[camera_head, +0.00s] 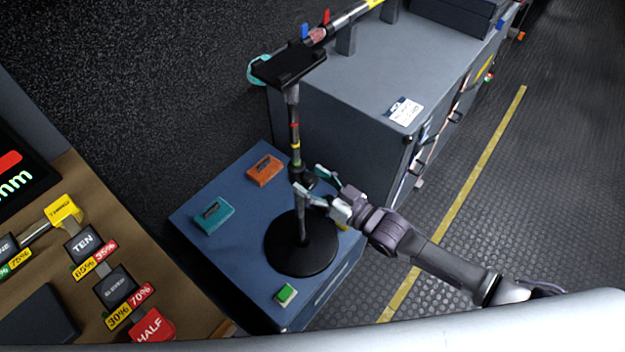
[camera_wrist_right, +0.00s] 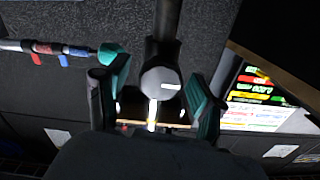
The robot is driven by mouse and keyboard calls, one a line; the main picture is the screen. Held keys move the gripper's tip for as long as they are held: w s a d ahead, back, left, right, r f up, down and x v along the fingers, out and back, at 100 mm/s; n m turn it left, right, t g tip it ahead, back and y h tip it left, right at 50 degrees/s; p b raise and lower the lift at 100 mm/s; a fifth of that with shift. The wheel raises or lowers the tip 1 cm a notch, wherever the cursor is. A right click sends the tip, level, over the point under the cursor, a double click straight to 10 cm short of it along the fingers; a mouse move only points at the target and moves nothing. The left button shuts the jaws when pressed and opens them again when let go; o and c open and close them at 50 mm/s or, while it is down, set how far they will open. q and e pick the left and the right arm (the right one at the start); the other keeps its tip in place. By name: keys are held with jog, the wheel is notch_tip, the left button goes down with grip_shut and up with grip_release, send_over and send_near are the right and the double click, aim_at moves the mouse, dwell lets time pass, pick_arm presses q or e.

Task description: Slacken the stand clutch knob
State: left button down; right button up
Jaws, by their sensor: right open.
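The stand (camera_head: 301,222) is a thin upright pole on a round black base (camera_head: 285,258), with a flat black plate (camera_head: 290,68) on top. Its dark clutch knob (camera_head: 310,181) sits partway up the pole. In the right wrist view the knob (camera_wrist_right: 160,82) is a round dark face with a pale mark, in front of the pole (camera_wrist_right: 167,25). My right gripper (camera_head: 315,185) is open, with its teal-padded fingers on either side of the knob. The wrist view shows gaps between the knob and both fingers. My left gripper is not in view.
The stand's base rests on a blue case (camera_head: 225,240) with an orange box (camera_head: 265,169), a teal box (camera_head: 213,215) and a green-topped box (camera_head: 286,294). A large grey case (camera_head: 350,90) stands close behind. A brown desk (camera_head: 50,285) is at left; floor (camera_head: 490,200) is clear at right.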

jog(key=c, duration=1.1)
jog(key=shift+c, duration=0.2)
jog(key=shift+n, duration=0.3)
jog(key=shift+s+f+n, duration=0.1)
jog(key=shift+n, duration=3)
jog(key=o, duration=1.1)
jog(key=shift+o, duration=0.2)
